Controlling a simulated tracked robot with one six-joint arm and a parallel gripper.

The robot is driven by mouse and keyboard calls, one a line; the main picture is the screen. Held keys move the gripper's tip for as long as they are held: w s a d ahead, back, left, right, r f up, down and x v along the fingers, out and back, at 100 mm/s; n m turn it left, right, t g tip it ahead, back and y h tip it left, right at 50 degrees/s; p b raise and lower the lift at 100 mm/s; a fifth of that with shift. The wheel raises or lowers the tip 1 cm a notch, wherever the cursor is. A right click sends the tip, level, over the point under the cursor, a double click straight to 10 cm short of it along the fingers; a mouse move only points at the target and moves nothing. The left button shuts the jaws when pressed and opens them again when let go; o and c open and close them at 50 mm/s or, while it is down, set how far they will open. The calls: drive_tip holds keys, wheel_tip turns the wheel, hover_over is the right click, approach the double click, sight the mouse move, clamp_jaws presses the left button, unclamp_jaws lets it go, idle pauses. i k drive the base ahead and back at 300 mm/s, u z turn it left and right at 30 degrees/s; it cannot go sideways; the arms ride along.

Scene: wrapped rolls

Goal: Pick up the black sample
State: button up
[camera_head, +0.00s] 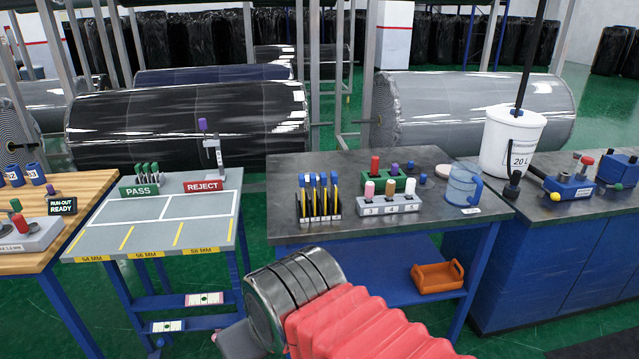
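A small black piece with a rounded top (512,184) stands upright on the dark bench top at the right, just in front of the white bucket. It is the nearest match I see to a black sample; it is too small to be sure. My own arm, with a red bellows sleeve and a grey metal joint, rises from the bottom middle in front of the benches. The fingers of my gripper do not show, so I cannot see whether it holds anything. The arm is well left of and nearer than the black piece.
The middle bench (345,231) bears a grey numbered rack (388,206) with coloured pieces, a green rack (389,182), a tool holder (319,211) and a clear blue jug (462,187). The white bucket (511,140) stands behind the black piece. An orange tray (437,277) sits on the lower shelf.

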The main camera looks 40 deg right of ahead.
sight(322, 178)
drive_tip(key=u, duration=0.05)
drive_tip(key=i, duration=0.95)
drive_tip(key=u, duration=0.05)
